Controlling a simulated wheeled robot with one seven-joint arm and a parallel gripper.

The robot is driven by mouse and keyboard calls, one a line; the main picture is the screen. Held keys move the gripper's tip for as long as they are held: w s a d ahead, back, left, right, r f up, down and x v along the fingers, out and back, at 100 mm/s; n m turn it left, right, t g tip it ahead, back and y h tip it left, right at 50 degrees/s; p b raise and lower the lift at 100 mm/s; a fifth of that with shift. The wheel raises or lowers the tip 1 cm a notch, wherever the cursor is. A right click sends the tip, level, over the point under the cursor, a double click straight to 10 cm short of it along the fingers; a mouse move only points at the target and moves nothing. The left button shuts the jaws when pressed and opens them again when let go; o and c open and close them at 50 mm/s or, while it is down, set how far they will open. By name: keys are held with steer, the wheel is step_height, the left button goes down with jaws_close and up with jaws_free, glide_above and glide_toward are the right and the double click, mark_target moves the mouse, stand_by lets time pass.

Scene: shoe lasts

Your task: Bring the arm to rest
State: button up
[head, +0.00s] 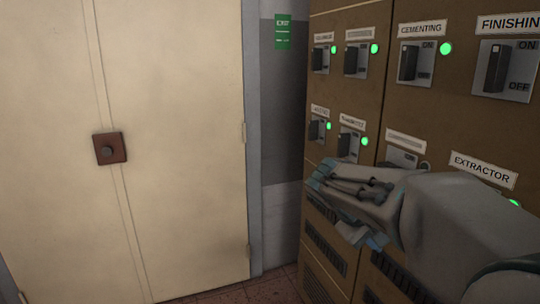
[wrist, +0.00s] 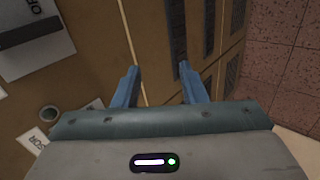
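My arm (head: 455,225) reaches in from the lower right in the head view. It is stretched out in front of the brown switch cabinet (head: 345,90). My gripper (head: 345,210) is at the cabinet's lower part, near the vent slots. In the wrist view my gripper (wrist: 160,73) shows two blue fingers apart, with nothing between them. The cabinet front lies beyond the fingers; whether they touch it I cannot tell.
The cabinet carries several labelled switches, such as the cementing switch (head: 415,63) and finishing switch (head: 503,70), with green lamps. One lamp (wrist: 48,112) looks dark in the wrist view. A cream double door (head: 180,150) stands left. A green exit sign (head: 283,32) hangs between.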

steer(key=s+a+m+y+p, duration=0.1)
steer(key=s+a+y+p, duration=0.3)
steer(key=s, duration=0.4)
steer(key=s+a+m+y+p, duration=0.2)
steer(key=s+a+y+p, duration=0.2)
steer(key=s, duration=0.4)
steer(key=shift+s+a+p, duration=0.25)
steer(key=shift+a+p, duration=0.55)
steer(key=shift+a, duration=0.15)
